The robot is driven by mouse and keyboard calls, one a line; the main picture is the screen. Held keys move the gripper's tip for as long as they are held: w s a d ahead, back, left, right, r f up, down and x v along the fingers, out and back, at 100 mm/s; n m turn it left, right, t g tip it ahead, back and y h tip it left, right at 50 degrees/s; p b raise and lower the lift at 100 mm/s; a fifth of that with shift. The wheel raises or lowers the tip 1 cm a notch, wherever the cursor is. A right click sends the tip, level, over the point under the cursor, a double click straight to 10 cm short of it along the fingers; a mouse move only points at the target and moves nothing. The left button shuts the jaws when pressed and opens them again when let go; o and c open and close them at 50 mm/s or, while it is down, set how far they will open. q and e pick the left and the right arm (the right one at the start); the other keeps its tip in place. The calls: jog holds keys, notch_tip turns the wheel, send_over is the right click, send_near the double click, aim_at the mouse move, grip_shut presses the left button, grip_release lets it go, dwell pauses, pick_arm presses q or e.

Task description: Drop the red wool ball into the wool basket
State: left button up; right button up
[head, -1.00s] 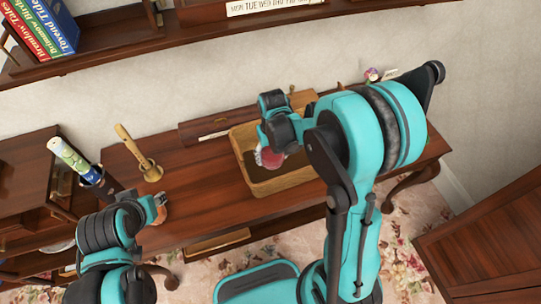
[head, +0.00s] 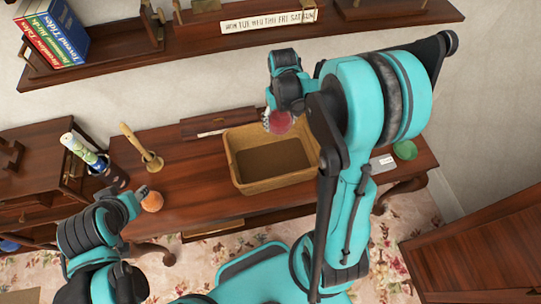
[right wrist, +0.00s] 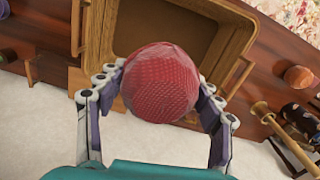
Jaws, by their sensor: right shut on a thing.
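The red wool ball (head: 279,122) is held in my right gripper (head: 276,112). In the right wrist view the ball (right wrist: 160,85) sits between the two fingers, which are closed against its sides. The wool basket (head: 233,165) is a tan, open rectangular box on the wooden table, and its visible inside looks empty. In the head view the ball overlaps the basket's back rim; in the right wrist view it covers part of the basket (right wrist: 240,42). My left gripper (head: 138,196) is at the lower left, away from the basket; its fingers are unclear.
An orange ball (head: 152,201) lies on the table (head: 190,185) beside my left gripper. A brass bell with a wooden handle (head: 150,157) stands left of the basket. A green round thing (head: 405,150) and a white card (head: 382,163) are at the right. A shelf (head: 350,28) runs above.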

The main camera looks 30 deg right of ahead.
aim_at(280, 116)
notch_tip(280, 116, down, 6)
jog(key=b, duration=0.4)
jog(key=o, duration=1.2)
jog(key=shift+r, duration=0.1)
notch_tip(280, 116, up, 12)
jog(key=shift+f, duration=0.1)
jog(key=s+a+f+n+t+b, duration=0.1)
jog(key=s+a+f+t+b, duration=0.6)
jog(key=s+a+f+b, duration=0.3)
notch_tip(280, 116, down, 2)
jog(key=s+b, duration=0.1)
jog(key=b, duration=0.3)
jog(key=shift+a+f, duration=0.25)
jog(key=shift+a, duration=0.05)
